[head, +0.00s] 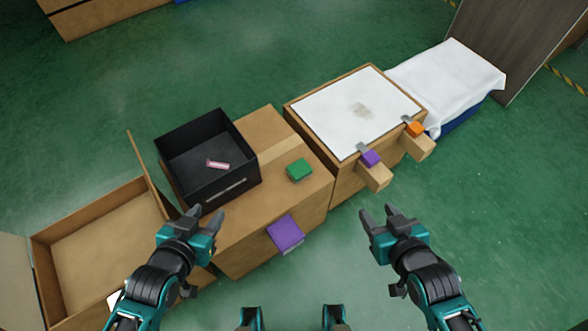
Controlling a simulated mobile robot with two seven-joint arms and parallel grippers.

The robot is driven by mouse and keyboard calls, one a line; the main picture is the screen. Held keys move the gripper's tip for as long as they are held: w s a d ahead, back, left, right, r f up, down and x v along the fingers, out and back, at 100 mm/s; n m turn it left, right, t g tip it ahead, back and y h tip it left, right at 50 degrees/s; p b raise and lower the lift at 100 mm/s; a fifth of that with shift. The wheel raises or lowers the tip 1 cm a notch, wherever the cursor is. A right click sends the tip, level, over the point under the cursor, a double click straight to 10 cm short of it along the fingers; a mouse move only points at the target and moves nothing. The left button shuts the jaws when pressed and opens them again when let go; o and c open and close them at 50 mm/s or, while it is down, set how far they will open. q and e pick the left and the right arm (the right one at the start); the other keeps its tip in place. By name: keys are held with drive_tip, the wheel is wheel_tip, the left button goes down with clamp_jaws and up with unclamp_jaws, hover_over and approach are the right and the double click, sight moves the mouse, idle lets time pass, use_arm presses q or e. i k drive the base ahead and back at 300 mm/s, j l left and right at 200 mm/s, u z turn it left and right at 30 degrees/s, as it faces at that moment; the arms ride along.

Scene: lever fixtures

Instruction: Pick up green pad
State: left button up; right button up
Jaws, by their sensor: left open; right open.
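The green pad (299,170) is a small block on top of the closed cardboard box (262,207), near that box's right side. My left gripper (206,213) is open and empty, over the near left part of the box, to the left of and nearer than the pad. My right gripper (378,213) is open and empty over the green floor, to the right of and nearer than the pad. Neither gripper touches the pad.
A black bin (197,186) holding a small pink item (217,164) stands left of the pad. A purple pad (285,232) is at the box's front edge. An open carton (107,243) stands left.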

sight(300, 170)
drive_tip(key=k+u, duration=0.15)
drive_tip(key=k, duration=0.2)
drive_tip(key=j+z, duration=0.5)
drive_tip(key=k+l+u, duration=0.5)
drive_tip(key=k, duration=0.5)
